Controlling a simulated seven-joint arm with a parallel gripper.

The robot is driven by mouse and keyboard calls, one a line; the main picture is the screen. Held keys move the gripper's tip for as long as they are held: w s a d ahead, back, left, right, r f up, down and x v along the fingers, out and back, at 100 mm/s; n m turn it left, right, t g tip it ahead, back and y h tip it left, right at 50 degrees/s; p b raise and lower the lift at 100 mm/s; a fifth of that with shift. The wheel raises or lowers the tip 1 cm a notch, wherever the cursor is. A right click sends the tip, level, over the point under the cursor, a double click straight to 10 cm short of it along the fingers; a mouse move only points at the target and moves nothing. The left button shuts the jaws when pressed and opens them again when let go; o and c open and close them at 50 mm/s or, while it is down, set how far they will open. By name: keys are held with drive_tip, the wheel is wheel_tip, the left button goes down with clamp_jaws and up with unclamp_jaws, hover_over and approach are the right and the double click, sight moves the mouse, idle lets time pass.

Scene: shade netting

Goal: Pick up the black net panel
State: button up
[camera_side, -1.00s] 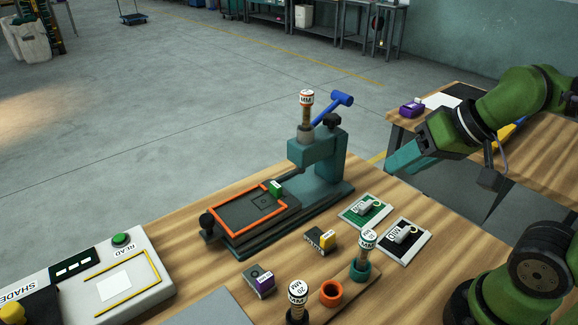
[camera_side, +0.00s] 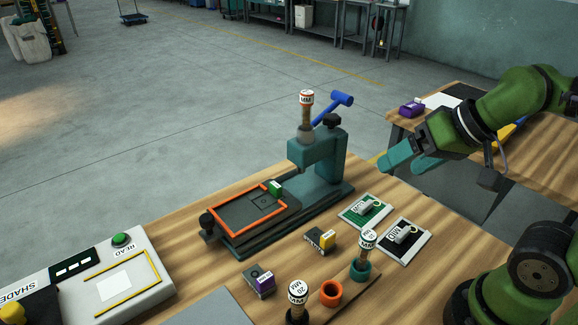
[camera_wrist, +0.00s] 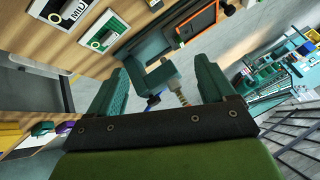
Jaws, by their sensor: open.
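The black net panel (camera_side: 407,238), a dark square with a white border and a grey labelled clip on it, lies flat on the wooden bench at the right. It also shows at the top left edge of the wrist view (camera_wrist: 67,12), partly cut off. A similar green net panel (camera_side: 357,214) lies beside it, to its left. My gripper (camera_side: 403,166) is open and empty, raised above and behind the panels. In the wrist view, the two teal fingers of my gripper (camera_wrist: 162,88) stand apart with nothing held between them.
A teal press (camera_side: 318,160) with a blue lever and an orange-edged plate stands left of the panels. Labelled stamps, an orange ring (camera_side: 331,291) and small yellow and purple blocks sit in front. A shade reader (camera_side: 100,280) is at the lower left.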

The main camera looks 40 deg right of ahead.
drive_tip(key=n+g+h, duration=0.2)
drive_tip(key=n+g, duration=0.3)
drive_tip(key=g, duration=0.2)
hover_over(402, 230)
wheel_tip(402, 230, down, 7)
drive_tip(key=f, duration=1.1)
drive_tip(key=shift+w+a, duration=0.2)
drive_tip(key=shift+a, duration=0.05)
drive_tip(key=shift+s+d+f, duration=0.1)
drive_tip(key=shift+d+f, duration=0.05)
drive_tip(key=shift+f, duration=1.25)
drive_tip(key=shift+s+d+f, duration=0.1)
drive_tip(key=shift+f, duration=1.3)
drive_tip(key=c, duration=1.1)
